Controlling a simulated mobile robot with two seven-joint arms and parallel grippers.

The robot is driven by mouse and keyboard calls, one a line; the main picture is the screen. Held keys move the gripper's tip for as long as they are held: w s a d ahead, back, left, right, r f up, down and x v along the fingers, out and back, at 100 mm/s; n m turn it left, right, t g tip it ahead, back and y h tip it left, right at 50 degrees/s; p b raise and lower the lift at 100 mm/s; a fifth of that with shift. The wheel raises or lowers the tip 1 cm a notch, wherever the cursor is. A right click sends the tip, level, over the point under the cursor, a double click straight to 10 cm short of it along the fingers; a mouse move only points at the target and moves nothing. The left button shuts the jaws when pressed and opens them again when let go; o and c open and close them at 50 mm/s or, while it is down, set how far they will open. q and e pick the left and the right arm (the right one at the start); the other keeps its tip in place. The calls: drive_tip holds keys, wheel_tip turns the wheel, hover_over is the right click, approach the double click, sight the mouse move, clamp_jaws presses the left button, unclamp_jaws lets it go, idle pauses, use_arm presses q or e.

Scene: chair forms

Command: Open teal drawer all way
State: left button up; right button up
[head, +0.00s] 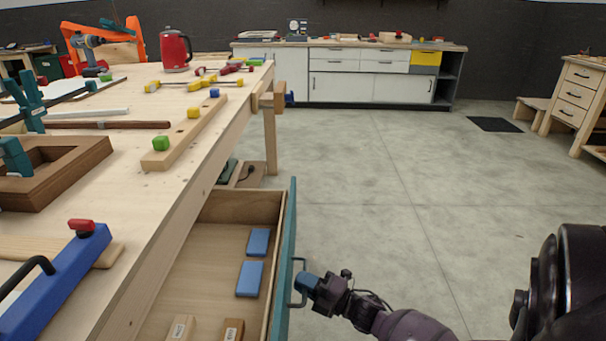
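The teal drawer (283,261) stands well out from under the workbench on the left, its teal front facing right. Inside it are two blue blocks and two wooden blocks on a bare wooden floor. Its dark handle (299,283) is on the outer face. Whether the fingers are closed around the bar is too small to tell. My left gripper is out of view.
The workbench (135,187) fills the left side, with clamps, a wooden frame, a red kettle (175,50) and small coloured blocks on top. The concrete floor (400,190) right of the drawer is clear. White cabinets (342,88) stand at the back, a wooden drawer unit (577,95) at the far right.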

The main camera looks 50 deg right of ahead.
drive_tip(key=o, duration=0.4)
drive_tip(key=shift+o, duration=0.2)
use_arm(q)
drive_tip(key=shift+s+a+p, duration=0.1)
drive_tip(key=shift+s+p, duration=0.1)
drive_tip(key=shift+p, duration=0.2)
use_arm(e)
drive_tip(key=v, duration=1)
drive_tip(key=shift+s, duration=0.4)
drive_tip(key=shift+d, duration=0.1)
